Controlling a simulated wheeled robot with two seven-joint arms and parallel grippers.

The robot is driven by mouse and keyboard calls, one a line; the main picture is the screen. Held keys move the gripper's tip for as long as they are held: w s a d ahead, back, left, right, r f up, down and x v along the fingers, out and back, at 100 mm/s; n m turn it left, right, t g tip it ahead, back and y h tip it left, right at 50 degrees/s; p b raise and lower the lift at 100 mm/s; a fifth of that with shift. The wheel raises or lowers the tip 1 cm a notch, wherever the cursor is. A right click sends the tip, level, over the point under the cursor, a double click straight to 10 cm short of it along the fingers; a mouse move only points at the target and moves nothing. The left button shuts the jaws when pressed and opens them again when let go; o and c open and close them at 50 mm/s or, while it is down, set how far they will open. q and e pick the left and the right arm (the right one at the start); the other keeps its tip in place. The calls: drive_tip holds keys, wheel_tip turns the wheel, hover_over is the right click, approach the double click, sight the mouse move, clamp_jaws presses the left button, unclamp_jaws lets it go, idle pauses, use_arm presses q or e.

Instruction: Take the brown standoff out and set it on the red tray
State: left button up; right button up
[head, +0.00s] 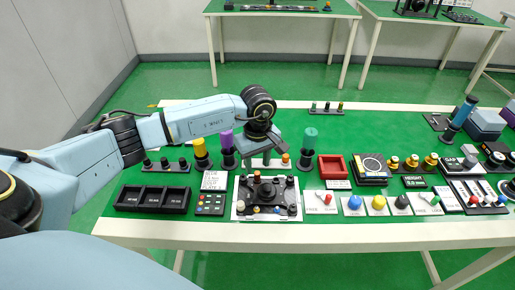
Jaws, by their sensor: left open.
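A dark fixture on a white plate (236,214) stands near the table's front edge, below my left gripper. Several small posts and parts stand on it. A small brown-orange piece (257,178) shows near its back; I cannot tell surely whether it is the brown standoff. The red tray (332,172) is an open square box to the right of the fixture, and it looks empty. My left gripper (263,161) points down, open, above and behind the fixture, with nothing seen between its fingers. My right gripper is out of view.
A three-compartment black bin (153,199) and a button pad (210,204) lie left of the fixture. Yellow, purple and teal (309,136) cylinders stand behind. Switches, coloured knobs (355,203) and instruments fill the right side. Bare green table shows at the back.

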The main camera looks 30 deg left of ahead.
sight(258, 173)
use_arm(q)
wheel_tip(258, 173, down, 4)
drive_tip(key=shift+f, duration=0.45)
clamp_jaws()
drive_tip(key=n, duration=0.3)
drive_tip(key=n+p, duration=0.1)
drive_tip(key=n, duration=0.3)
drive_tip(key=shift+r+n+p, duration=0.1)
drive_tip(key=shift+n+p, duration=0.25)
drive_tip(key=shift+n, duration=0.05)
drive_tip(key=n+p, duration=0.1)
drive_tip(key=n, duration=0.3)
drive_tip(key=shift+w, duration=0.1)
drive_tip(key=shift+n+p, duration=0.6)
drive_tip(key=shift+n, duration=0.9)
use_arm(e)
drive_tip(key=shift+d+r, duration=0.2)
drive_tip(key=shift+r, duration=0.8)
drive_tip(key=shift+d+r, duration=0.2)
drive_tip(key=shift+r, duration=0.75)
